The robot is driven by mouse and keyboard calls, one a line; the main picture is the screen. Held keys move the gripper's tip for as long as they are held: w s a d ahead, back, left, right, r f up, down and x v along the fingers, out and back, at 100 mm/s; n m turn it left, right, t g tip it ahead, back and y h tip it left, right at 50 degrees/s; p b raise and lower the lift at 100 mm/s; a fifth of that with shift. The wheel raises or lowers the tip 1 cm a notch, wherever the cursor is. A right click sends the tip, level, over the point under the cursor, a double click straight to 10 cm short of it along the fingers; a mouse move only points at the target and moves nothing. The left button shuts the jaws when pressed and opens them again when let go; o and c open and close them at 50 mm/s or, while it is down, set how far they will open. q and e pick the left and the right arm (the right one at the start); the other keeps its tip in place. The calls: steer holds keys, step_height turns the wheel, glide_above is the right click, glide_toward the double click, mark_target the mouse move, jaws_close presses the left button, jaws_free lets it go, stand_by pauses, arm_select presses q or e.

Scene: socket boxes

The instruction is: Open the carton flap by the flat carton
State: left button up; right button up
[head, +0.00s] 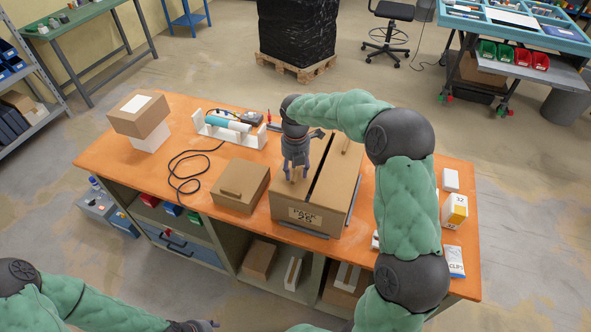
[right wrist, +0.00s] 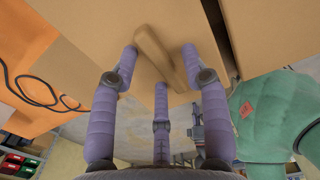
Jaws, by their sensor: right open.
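The carton (head: 312,218) stands on the orange workbench with a printed label on its front. Its two top flaps lie closed, with a dark gap between them. The flap (head: 318,166) on the side of the flat carton (head: 240,187) lies under my right gripper (head: 296,175). In the right wrist view a brown bar handle (right wrist: 158,55) on this flap shows between the spread fingertips of the open gripper (right wrist: 160,62). I cannot tell whether the fingers touch it. My left gripper (head: 203,325) is low at the bottom edge, partly cut off, away from the cartons.
The other flap (head: 340,178) has its own bar handle. A black cable (head: 178,170) lies left of the flat carton. A brown box (head: 138,115) sits on a white one at the left. Small boxes (head: 454,210) stand at the right end beyond my right arm.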

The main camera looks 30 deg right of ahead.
jaws_close()
